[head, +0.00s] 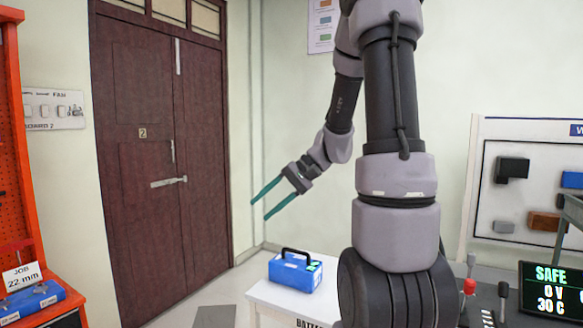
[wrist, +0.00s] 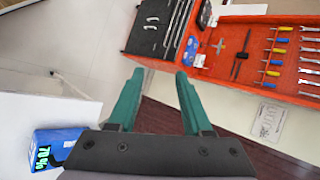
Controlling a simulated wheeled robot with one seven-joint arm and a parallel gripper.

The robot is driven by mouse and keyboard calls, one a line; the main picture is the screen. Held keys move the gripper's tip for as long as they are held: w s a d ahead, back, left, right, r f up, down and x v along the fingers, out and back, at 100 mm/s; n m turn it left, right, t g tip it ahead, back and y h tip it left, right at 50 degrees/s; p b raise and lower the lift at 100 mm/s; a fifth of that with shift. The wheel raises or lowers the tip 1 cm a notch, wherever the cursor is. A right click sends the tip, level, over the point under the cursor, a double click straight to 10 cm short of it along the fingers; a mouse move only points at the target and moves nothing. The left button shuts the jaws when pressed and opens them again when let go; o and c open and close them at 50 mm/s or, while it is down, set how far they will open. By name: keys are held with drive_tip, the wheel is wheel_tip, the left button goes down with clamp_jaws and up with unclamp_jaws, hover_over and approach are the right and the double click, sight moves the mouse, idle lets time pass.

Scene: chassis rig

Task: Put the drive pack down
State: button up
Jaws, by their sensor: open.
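The drive pack, a blue box with a black handle on top (head: 290,275), sits upright on a white table (head: 262,292) marked with black lettering on its front. It also shows in the wrist view, at the lower left, as a blue box (wrist: 45,158) reading 70%. My gripper (head: 260,210) has two long green fingers, spread apart with nothing between them. It is in the air above and to the left of the pack, clear of it. In the wrist view the open fingers (wrist: 160,74) point away from the pack, towards an orange tool bench.
An orange pegboard bench (head: 8,130) with a blue case (head: 35,300) and a JOB 22 mm card (head: 22,277) stands at the left. A closed brown door (head: 155,150) is behind. A SAFE 0 V display (head: 550,289) is at the lower right. The air around the gripper is free.

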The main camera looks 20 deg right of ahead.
drive_tip(key=s+d+r+t+h, duration=0.1)
drive_tip(key=s+r+t+h, duration=0.4)
drive_tip(key=s+r+h, duration=0.3)
drive_tip(key=s+r, duration=0.3)
drive_tip(key=s, duration=0.2)
drive_tip(key=shift+s+r+n, duration=0.15)
drive_tip(key=shift+n, duration=0.15)
drive_tip(key=shift+d, duration=0.1)
